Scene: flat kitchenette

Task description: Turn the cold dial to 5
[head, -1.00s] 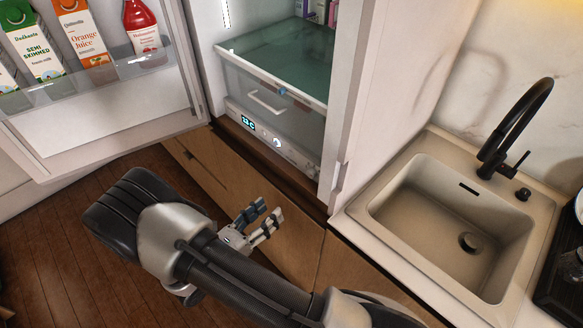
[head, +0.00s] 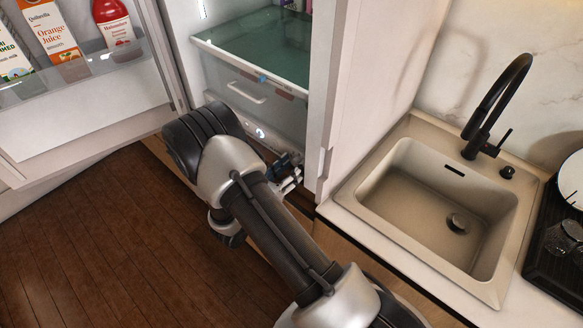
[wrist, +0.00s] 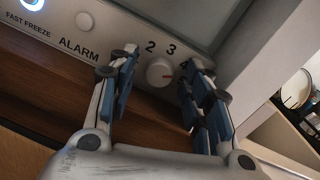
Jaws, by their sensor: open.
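The cold dial (wrist: 160,72) is a small white round knob on the fridge's lower panel, in the wrist view. A red mark on it points right, toward the right finger. The numbers 2 and 3 show above it; the numbers farther right are mostly covered by that finger. My gripper (wrist: 161,60) is open, with one blue-padded finger on each side of the dial. I cannot tell whether either finger touches it. In the head view my gripper (head: 289,172) is at the panel's right part, and the dial is hidden there.
A round ALARM button (wrist: 85,21) and a lit FAST FREEZE button (wrist: 33,3) lie left of the dial. The open fridge door (head: 85,110) with cartons stands left. A sink (head: 440,205) is right. A clear drawer (head: 250,90) is above the panel.

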